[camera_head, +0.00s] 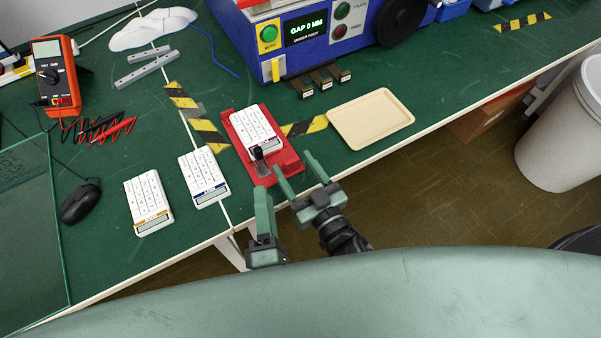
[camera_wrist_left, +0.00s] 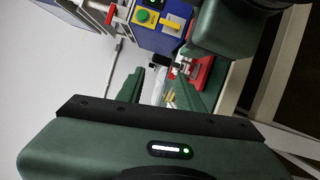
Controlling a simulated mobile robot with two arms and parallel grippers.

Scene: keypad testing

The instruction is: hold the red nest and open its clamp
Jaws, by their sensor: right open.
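The red nest (camera_head: 292,164) lies on the green bench near its front edge, with a white keypad (camera_head: 253,127) in it. Its clamp (camera_head: 259,153), with a dark handle, is at the nest's near left, close to the keypad's lower end; whether it is latched is unclear. My right gripper (camera_head: 294,163) is open, with its fingertips at the near right end of the nest; contact is unclear. My left gripper (camera_head: 263,200) is below the nest, pointing toward it. In the left wrist view its fingers (camera_wrist_left: 160,82) are apart, with the red nest (camera_wrist_left: 203,70) partly hidden beyond.
Two white keypads (camera_head: 148,203) (camera_head: 204,177) lie left of the nest, near a black mouse (camera_head: 80,204). A beige tray (camera_head: 371,118) is at the right. The blue tester (camera_head: 330,25) stands behind.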

